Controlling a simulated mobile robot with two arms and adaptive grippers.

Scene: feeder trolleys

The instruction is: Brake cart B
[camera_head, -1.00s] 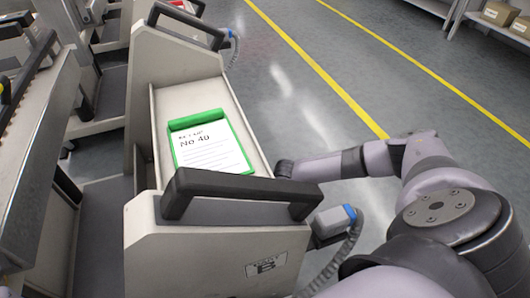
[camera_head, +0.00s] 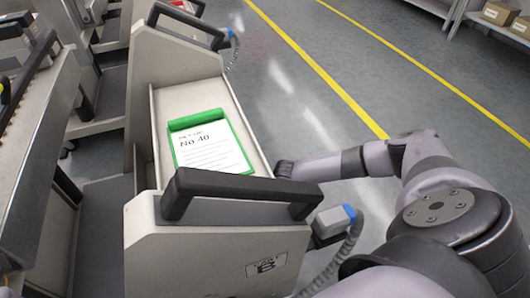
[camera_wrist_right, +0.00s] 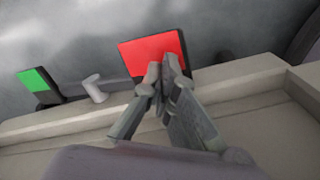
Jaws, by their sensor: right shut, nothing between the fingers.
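Cart B (camera_head: 190,240), a pale trolley with a dark handle (camera_head: 240,187) and a "CART B" label (camera_head: 266,265), stands in the middle of the head view. In the right wrist view a red pedal (camera_wrist_right: 150,50) and a green pedal (camera_wrist_right: 37,80) stick out past a pale cart edge (camera_wrist_right: 60,127). My right gripper (camera_wrist_right: 167,68) is shut and empty, its fingertips overlapping the lower part of the red pedal; I cannot tell if they touch. In the head view the right gripper is hidden beyond the cart's right side. My left gripper is not in view.
A green clipboard (camera_head: 170,124) with a "No 40" sheet lies in the cart's tray. A grey connector with a blue end (camera_head: 335,220) hangs on a hose at the handle. Other trolleys and a rail (camera_head: 40,130) crowd the left. Floor (camera_head: 310,60) at the right is clear.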

